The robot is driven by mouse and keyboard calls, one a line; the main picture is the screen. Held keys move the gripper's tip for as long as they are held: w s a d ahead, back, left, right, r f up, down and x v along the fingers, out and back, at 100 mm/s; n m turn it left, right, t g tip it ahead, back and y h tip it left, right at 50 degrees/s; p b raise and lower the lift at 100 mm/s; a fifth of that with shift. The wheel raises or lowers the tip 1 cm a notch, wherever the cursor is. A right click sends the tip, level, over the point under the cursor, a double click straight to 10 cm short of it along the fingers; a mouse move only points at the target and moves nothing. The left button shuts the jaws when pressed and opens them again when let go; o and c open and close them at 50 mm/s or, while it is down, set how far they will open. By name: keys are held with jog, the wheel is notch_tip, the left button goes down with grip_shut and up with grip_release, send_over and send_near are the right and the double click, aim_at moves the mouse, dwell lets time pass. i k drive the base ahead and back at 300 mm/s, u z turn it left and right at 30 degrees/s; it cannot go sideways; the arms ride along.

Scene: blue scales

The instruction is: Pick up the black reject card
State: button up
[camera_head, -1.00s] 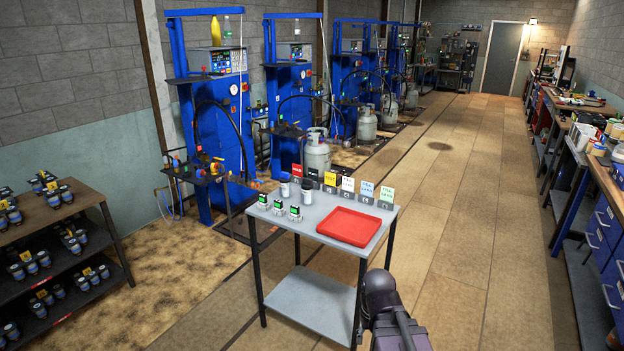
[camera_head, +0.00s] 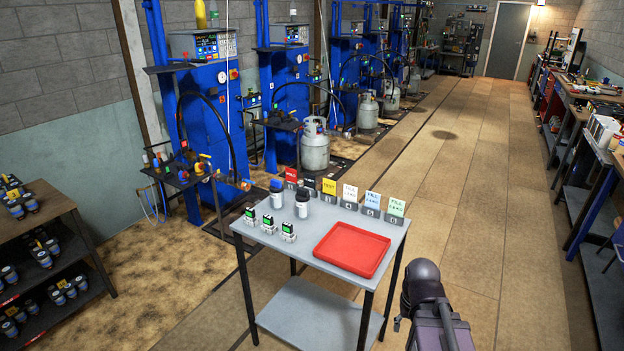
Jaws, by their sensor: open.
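The black card (camera_head: 310,183) stands upright in the row of cards at the far edge of the small grey table. It is between the red card (camera_head: 291,176) and the yellow card (camera_head: 329,187). My gripper's fingers cannot be made out.
The grey table (camera_head: 285,240) also holds a red tray (camera_head: 352,249), a blue bottle (camera_head: 276,195), three small devices with green screens (camera_head: 268,224), and white, blue and green cards (camera_head: 394,211). A shelf of canisters (camera_head: 40,230) stands left. The floor to the right is clear.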

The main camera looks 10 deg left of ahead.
aim_at(309, 181)
jog(key=u, duration=0.05)
jog(key=i, duration=0.9)
jog(key=u, duration=0.25)
